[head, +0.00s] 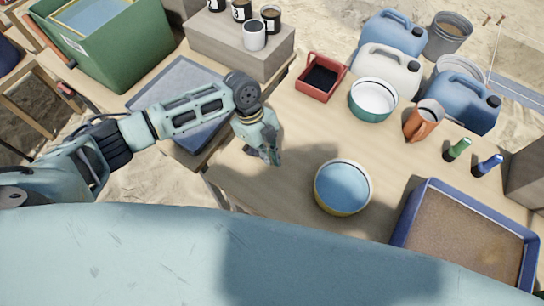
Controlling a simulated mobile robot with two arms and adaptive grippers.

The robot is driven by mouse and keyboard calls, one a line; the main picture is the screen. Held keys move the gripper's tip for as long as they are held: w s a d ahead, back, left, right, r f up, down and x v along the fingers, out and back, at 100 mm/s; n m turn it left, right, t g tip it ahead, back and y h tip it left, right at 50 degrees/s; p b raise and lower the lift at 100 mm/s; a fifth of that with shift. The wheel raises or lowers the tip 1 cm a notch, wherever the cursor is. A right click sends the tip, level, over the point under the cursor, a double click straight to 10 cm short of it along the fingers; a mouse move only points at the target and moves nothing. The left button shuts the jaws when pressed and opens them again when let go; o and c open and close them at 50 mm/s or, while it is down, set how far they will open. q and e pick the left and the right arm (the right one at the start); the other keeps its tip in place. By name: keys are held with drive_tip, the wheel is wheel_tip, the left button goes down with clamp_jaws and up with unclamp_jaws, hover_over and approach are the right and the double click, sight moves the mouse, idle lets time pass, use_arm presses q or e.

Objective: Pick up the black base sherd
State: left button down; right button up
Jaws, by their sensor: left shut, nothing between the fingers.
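I cannot make out a black base sherd for certain. A red square tray (334,90) on the wooden table has a flat black inside, and I cannot tell whether that is a sherd or the tray's lining. My left gripper (273,160) points down over the table's left part, near its edge. It is shut and empty, left of the blue-filled yellow bowl and below the red tray in the picture. My right gripper is out of view.
Bare tabletop lies between gripper and bowls. A grey-blue tray (178,78) lies left, behind my arm.

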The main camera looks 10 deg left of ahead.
use_arm(q)
drive_tip(key=w+a, duration=0.1)
drive_tip(key=a, duration=0.1)
drive_tip(key=w+a+b, duration=0.1)
drive_tip(key=w+a, duration=0.1)
drive_tip(key=a, duration=0.1)
drive_tip(key=shift+w+a+b, duration=0.25)
drive_tip(key=shift+a+b, duration=0.05)
drive_tip(key=shift+b, duration=0.05)
drive_tip(key=shift+d, duration=0.1)
